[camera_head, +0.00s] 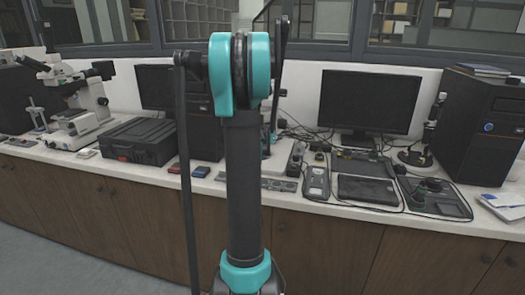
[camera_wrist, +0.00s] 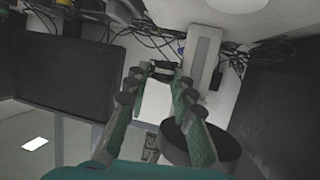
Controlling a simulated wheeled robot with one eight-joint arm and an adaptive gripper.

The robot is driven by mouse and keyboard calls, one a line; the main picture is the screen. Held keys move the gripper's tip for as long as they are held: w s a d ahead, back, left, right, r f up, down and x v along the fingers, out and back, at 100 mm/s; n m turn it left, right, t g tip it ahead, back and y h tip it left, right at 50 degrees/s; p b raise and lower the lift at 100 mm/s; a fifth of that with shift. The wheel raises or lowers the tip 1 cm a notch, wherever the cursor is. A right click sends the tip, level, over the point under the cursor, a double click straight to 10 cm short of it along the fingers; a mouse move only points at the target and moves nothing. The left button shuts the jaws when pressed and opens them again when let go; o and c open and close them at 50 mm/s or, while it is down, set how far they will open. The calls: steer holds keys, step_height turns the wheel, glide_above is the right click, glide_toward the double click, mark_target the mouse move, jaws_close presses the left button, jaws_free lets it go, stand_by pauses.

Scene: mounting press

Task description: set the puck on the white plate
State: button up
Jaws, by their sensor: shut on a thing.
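My gripper (camera_wrist: 162,75) reaches up the middle of the wrist view, its teal and black fingers closed on a small dark piece, the puck (camera_wrist: 163,71), held between the tips. The fingertips partly hide it. A bright white square patch, which looks like the white plate (camera_wrist: 157,101), shows between the fingers, below the puck in the picture. I cannot tell how far apart the two are. In the head view my own arm stands in front and hides the gripper, the puck and the plate.
A dark round cylinder (camera_wrist: 212,148) stands close right of my fingers. A pale upright box (camera_wrist: 203,52), loose cables (camera_wrist: 80,20) and a monitor (camera_wrist: 70,72) are near. The bench also bears a microscope (camera_head: 80,110), a black case (camera_head: 137,140) and a computer tower (camera_head: 478,125).

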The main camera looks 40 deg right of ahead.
steer(key=w+a, duration=0.4)
steer(key=shift+a, duration=0.2)
steer(key=shift+s+d+f, duration=0.1)
steer(key=shift+f, duration=0.5)
steer(key=shift+s+d+f, duration=0.1)
steer(key=shift+f, duration=0.5)
steer(key=shift+w+a+f, duration=0.1)
steer(key=shift+f, duration=1.05)
steer(key=shift+w+a+f, duration=0.1)
steer(key=shift+f, duration=1.05)
steer(key=shift+f, duration=0.1)
steer(key=o, duration=1)
